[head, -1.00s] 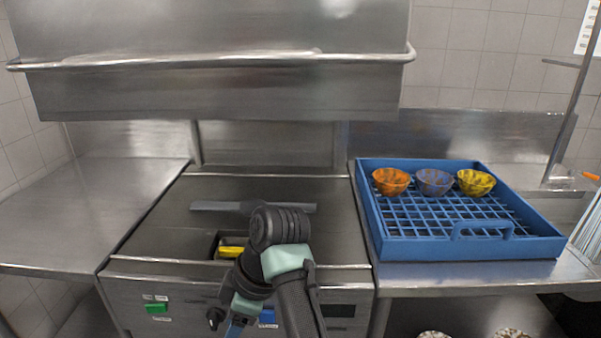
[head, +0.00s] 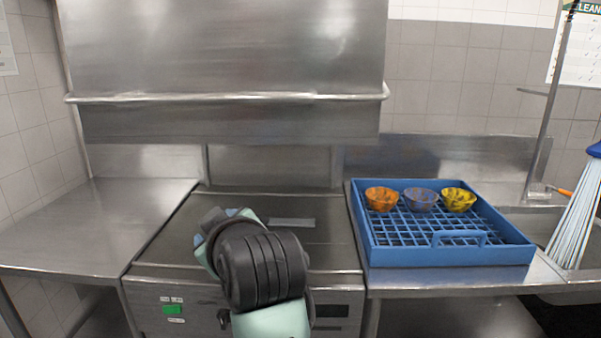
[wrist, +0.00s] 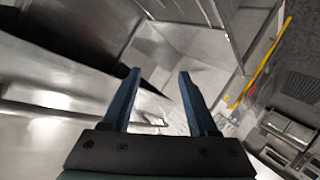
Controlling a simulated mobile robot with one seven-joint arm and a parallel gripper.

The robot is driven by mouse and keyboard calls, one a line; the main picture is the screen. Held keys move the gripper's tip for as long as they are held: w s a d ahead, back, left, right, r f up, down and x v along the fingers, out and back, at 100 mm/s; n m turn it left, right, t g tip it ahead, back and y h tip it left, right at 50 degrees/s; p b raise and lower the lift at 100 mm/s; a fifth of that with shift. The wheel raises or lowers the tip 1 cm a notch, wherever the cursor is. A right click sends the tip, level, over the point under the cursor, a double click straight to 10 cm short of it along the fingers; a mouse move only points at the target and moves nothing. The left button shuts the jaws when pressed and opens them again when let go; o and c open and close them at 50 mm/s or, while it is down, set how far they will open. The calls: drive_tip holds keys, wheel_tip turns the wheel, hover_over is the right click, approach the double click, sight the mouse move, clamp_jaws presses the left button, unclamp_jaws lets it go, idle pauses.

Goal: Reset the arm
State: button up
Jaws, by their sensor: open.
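My gripper (wrist: 158,100) shows in the wrist view with its two blue fingers spread apart and nothing between them. In the wrist view the fingers point out over open space toward the room, with steel surfaces at the left. In the head view my folded arm stands in front of the steel dishwasher, and its dark joint hides part of the machine's top and front. The gripper's fingers cannot be made out in the head view.
A blue dish rack (head: 380,253) holds orange (head: 382,199), purple (head: 421,201) and yellow (head: 459,200) bowls on the right counter. The left steel counter (head: 90,225) is bare. The raised steel hood (head: 225,70) hangs above the machine. A striped brush-like thing (head: 578,215) stands far right.

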drive_tip(key=s+d+r+m+t+p, duration=0.1)
drive_tip(key=s+d+r+m+t, duration=0.15)
drive_tip(key=r, duration=0.45)
drive_tip(key=s+d+r+m+t, duration=0.1)
drive_tip(key=r+t, duration=0.2)
drive_tip(key=r, duration=0.3)
drive_tip(key=s+d+r+m+t+h+p, duration=0.1)
drive_tip(key=s+d+r+m+t+h, duration=0.2)
drive_tip(key=s+r, duration=0.5)
drive_tip(key=s+d+r+m+t+h, duration=0.3)
drive_tip(key=s+d+r+t, duration=0.3)
drive_tip(key=s+r, duration=0.2)
drive_tip(key=shift+s+r+m+t+p, duration=0.3)
drive_tip(key=shift+r+m+t+p, duration=0.1)
drive_tip(key=shift+r+m, duration=0.45)
